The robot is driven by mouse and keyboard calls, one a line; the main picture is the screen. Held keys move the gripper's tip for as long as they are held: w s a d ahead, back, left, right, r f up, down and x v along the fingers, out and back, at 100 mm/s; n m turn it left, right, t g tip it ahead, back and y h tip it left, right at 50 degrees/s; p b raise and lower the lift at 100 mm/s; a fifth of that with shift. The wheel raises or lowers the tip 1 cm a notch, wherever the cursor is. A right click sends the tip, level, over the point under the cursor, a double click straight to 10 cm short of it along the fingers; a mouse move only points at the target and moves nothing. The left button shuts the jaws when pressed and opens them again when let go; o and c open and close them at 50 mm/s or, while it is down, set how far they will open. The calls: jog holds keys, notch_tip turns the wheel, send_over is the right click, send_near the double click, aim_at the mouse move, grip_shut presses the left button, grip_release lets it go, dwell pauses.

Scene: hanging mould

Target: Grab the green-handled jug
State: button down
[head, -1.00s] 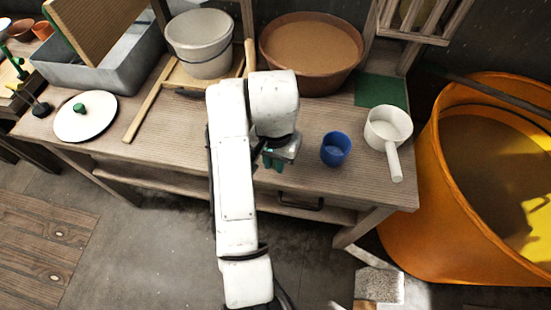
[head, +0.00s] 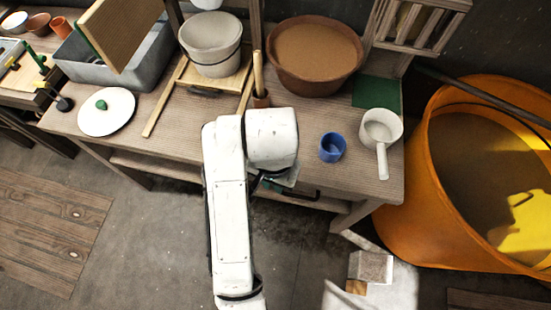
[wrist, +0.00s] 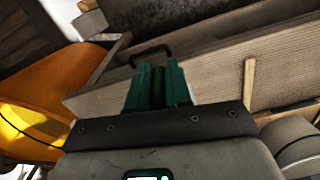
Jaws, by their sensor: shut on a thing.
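No green-handled jug can be made out in either view. A white dipper (head: 379,131) with a white handle stands at the right end of the bench, beside a blue cup (head: 332,147). My gripper (wrist: 160,68) has green fingers close together in the wrist view. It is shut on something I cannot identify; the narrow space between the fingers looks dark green. In that view a black drawer handle (wrist: 150,50) lies just past the fingertips. In the head view my arm hides most of the gripper, at the bench's front edge.
The wooden bench (head: 175,125) carries a white lid with a green knob (head: 106,112), a pale bucket (head: 212,45) and a brown basin (head: 313,58). A large orange tub (head: 440,210) stands to the right.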

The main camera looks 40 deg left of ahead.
jog(key=shift+s+d+r+p, duration=0.55)
jog(key=shift+s+r, duration=0.15)
jog(key=shift+s, duration=0.2)
jog(key=shift+s+d, duration=0.1)
jog(key=shift+s+d+r, duration=0.2)
jog(key=shift+s, duration=0.05)
jog(key=shift+s+d, duration=0.3)
jog(key=shift+d, duration=0.05)
dwell(0.3)
